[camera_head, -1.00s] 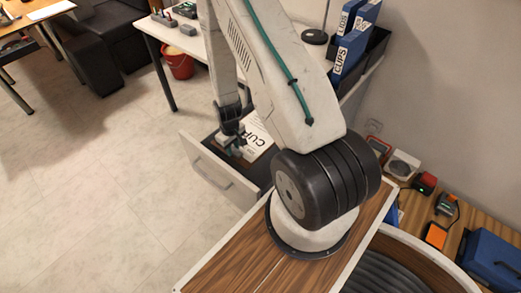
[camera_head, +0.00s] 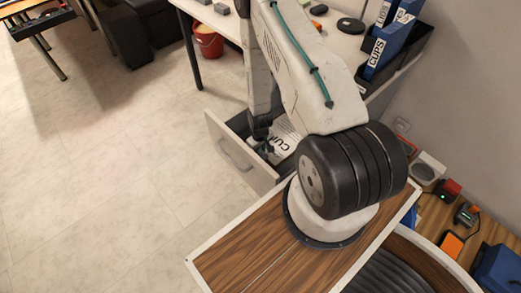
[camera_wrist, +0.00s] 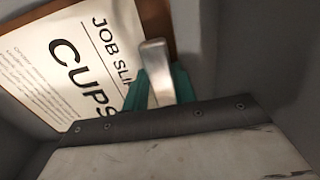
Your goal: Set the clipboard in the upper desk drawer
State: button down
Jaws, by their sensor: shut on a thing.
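The clipboard (camera_head: 288,139) is a brown board with a white sheet printed "JOB SLIP CUPS". It lies inside the outline of the open desk drawer (camera_head: 238,152), partly hidden by my arm. In the wrist view the clipboard (camera_wrist: 70,62) is tilted in the picture, with a metal clip at its edge. My gripper (camera_head: 264,148) is over the drawer behind its front panel. In the wrist view its teal fingers (camera_wrist: 160,90) are shut at the clip end of the clipboard. Grey drawer walls surround the board; whether it touches the floor I cannot tell.
The white desk (camera_head: 335,38) holds a dark file box with blue binders (camera_head: 385,45). The pale floor left of the drawer is clear. A wood-topped surface (camera_head: 250,245) lies in front.

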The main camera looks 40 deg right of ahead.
jog(key=c, duration=1.1)
grip_release()
